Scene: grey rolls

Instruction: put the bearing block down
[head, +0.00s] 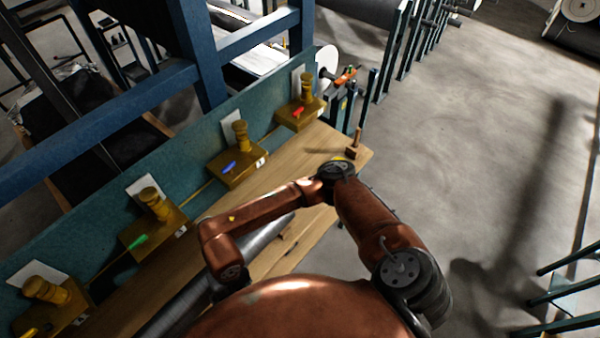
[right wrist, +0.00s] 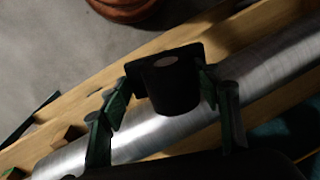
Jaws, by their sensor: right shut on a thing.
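The bearing block (right wrist: 172,92) is a dark block with a flat plate and a round, light-topped boss. It shows in the right wrist view between the green fingers of my right gripper (right wrist: 163,88), which is shut on it. The block is above or against the shiny grey roll (right wrist: 90,152); I cannot tell if they touch. In the head view the roll (head: 262,243) lies along the wooden bench, partly behind my arm. My right gripper and the block are hidden there. My left gripper is in neither view.
The bench (head: 300,158) carries a row of brass-coloured stands with blue (head: 229,167), green (head: 138,241) and red (head: 298,112) markers. A small wooden piece (head: 352,150) stands near its far end. A blue frame (head: 200,55) rises behind. Open floor (head: 480,150) lies right.

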